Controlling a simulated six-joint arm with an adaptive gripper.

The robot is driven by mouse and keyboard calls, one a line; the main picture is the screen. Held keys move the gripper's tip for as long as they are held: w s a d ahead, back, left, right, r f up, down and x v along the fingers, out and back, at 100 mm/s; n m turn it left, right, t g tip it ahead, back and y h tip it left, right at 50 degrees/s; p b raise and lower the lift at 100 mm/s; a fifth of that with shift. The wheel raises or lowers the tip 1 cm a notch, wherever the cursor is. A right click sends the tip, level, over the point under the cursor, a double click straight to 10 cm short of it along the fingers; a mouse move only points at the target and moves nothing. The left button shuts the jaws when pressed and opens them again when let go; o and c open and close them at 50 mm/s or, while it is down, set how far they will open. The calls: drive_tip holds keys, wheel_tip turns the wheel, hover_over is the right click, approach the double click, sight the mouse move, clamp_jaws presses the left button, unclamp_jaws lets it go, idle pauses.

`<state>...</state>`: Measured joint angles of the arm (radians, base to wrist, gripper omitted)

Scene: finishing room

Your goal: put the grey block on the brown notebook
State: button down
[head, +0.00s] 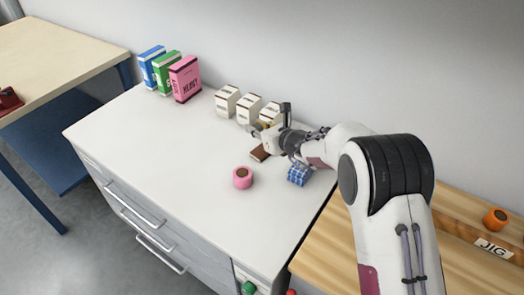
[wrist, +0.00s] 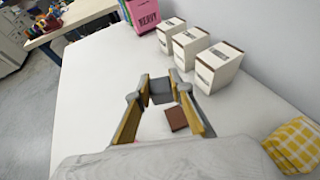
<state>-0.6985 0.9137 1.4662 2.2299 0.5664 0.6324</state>
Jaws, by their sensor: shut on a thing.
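My gripper (head: 264,130) is above the white counter, near the row of white boxes. In the wrist view its two yellowish fingers (wrist: 160,86) are shut on a grey block (wrist: 161,92), held between the tips. The block cannot be told apart from the gripper in the head view. The brown notebook (head: 259,153) is small and dark and lies flat on the counter just below my gripper. In the wrist view the notebook (wrist: 176,118) shows between the fingers, nearer the camera than the block; the right finger is close to its edge.
Three white boxes (head: 227,101) stand along the wall behind my gripper. Blue, green and pink (head: 185,79) boxes stand farther left. A pink roll (head: 242,178) and a blue checked item (head: 299,174) are in front. A yellow checked cloth (wrist: 295,145) lies right in the wrist view. The counter's left is clear.

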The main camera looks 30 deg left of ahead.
hover_over(257, 156)
drive_tip(key=shift+f, duration=3.05)
drive_tip(key=shift+f, duration=0.1)
drive_tip(key=shift+f, duration=1.8)
drive_tip(key=shift+f, duration=0.15)
drive_tip(key=c, duration=1.8)
unclamp_jaws()
drive_tip(key=shift+v, duration=6.1)
